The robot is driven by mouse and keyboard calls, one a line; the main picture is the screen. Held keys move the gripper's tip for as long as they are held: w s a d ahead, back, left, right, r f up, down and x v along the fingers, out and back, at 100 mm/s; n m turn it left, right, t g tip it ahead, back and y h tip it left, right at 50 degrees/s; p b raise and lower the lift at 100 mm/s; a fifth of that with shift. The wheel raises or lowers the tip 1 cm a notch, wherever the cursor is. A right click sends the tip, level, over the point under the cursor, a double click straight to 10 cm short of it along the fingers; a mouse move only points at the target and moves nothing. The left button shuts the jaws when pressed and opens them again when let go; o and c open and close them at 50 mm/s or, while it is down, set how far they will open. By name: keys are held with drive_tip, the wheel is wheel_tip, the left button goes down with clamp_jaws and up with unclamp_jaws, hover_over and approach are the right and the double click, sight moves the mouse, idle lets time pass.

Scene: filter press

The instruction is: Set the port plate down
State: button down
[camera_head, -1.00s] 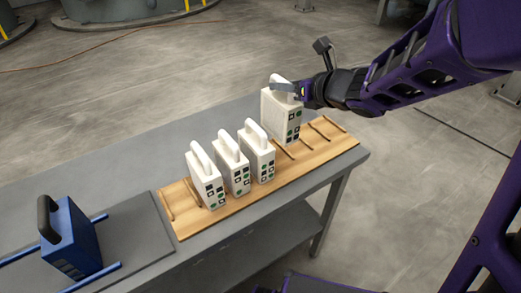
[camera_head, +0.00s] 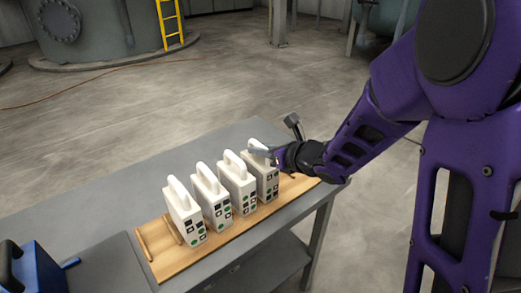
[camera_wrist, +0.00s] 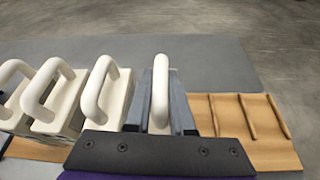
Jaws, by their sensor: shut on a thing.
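The port plate (camera_head: 264,181) is a white block with a loop handle and green and black marks on its front face. It stands upright at the right end of a row of similar white plates, close beside its neighbour (camera_head: 238,183). My gripper (camera_head: 262,153) is shut on its handle, which shows between the fingers in the wrist view (camera_wrist: 160,92). The plate's base is at or just above the wooden board (camera_head: 165,262); I cannot tell whether it touches. The gripper hides part of the handle.
Two more white plates (camera_head: 212,199) (camera_head: 185,215) stand farther left on the board. Thin wooden strips (camera_wrist: 245,117) cross the bare board on the right. A blue block with a black handle (camera_head: 35,270) stands at lower left. The grey table (camera_head: 120,190) is clear behind the row.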

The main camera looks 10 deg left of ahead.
drive_tip(key=shift+f, duration=0.1)
drive_tip(key=c, duration=0.8)
unclamp_jaws()
drive_tip(key=shift+r, duration=0.25)
drive_tip(key=p+v, duration=0.1)
drive_tip(key=v, duration=1.1)
drive_tip(key=shift+f, duration=0.15)
